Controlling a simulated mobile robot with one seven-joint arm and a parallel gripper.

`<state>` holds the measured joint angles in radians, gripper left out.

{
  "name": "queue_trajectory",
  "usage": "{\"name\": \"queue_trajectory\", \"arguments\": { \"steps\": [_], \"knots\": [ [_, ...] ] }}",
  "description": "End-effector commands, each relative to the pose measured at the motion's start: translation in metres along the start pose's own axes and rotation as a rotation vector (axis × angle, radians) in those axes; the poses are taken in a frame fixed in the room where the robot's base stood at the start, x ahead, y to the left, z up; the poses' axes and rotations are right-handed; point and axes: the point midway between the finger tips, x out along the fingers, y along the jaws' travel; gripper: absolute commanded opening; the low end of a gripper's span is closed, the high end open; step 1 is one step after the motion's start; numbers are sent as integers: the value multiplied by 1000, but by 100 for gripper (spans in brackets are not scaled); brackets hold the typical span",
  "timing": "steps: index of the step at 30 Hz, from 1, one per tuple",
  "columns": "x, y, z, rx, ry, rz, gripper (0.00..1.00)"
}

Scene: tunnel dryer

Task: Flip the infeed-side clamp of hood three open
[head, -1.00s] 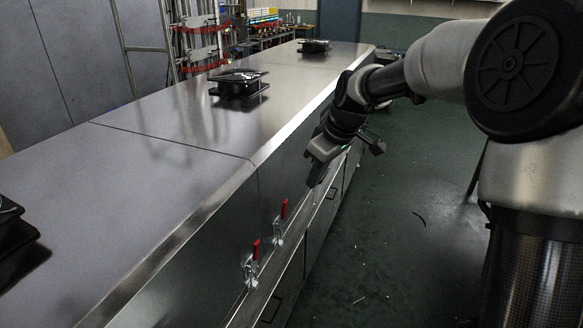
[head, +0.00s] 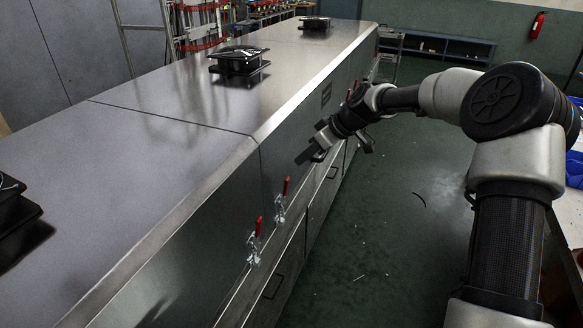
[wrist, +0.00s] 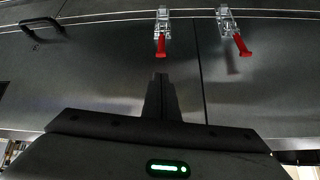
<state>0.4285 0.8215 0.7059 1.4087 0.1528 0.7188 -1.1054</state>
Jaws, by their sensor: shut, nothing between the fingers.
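Two toggle clamps with red handles sit on the front side of the long metal dryer casing, one on each side of a vertical seam. The nearer clamp (head: 255,243) and the farther clamp (head: 281,203) both have handles standing upward. In the wrist view, which looks upside down, one clamp (wrist: 162,33) is straight ahead of the fingers and the other clamp (wrist: 233,33) is to the right with its handle tilted. My gripper (head: 304,155) is shut and empty, above and beyond the clamps. Its fingertips (wrist: 160,77) are apart from the handle. No marking shows which hood is three.
Black fan units (head: 239,64) stand on the hood tops (head: 150,140). The dark green floor (head: 400,230) beside the casing is mostly clear. A pale table (head: 571,215) is at the right edge.

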Motion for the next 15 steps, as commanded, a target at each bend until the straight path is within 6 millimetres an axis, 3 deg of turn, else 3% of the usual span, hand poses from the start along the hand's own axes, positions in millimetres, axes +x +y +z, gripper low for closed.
{"name": "queue_trajectory", "arguments": {
  "steps": [15],
  "knots": [
    [83,-1,0,1,-1,-2,0]
  ]
}}
